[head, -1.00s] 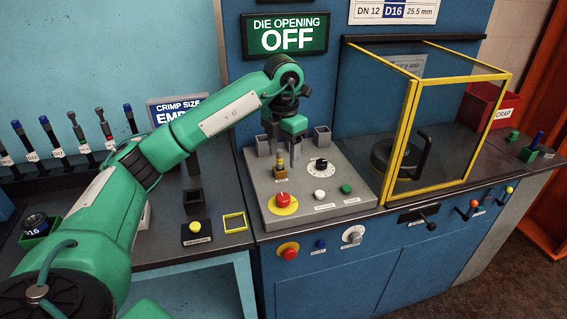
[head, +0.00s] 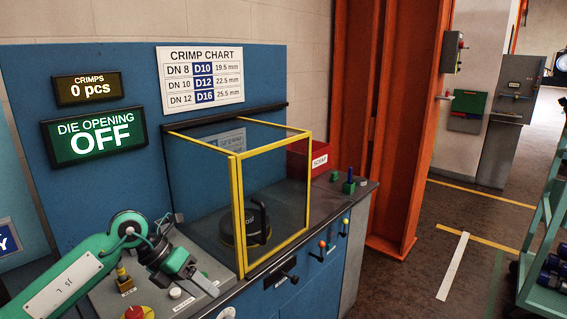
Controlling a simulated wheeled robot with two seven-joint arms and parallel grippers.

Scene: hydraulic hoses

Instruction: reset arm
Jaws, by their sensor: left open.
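My left arm is green and comes in from the lower left in the head view. Its gripper (head: 204,284) is open and hangs over the grey control panel (head: 104,299), tilted toward the lower right. I see nothing held in it. A red button (head: 134,313) and a white knob (head: 175,293) are close by. My right gripper is not in view.
A yellow-framed clear guard (head: 237,215) stands just right of my gripper, around a dark round part with a handle. An orange pillar (head: 390,130) and a green cart (head: 540,260) stand right, with open floor between.

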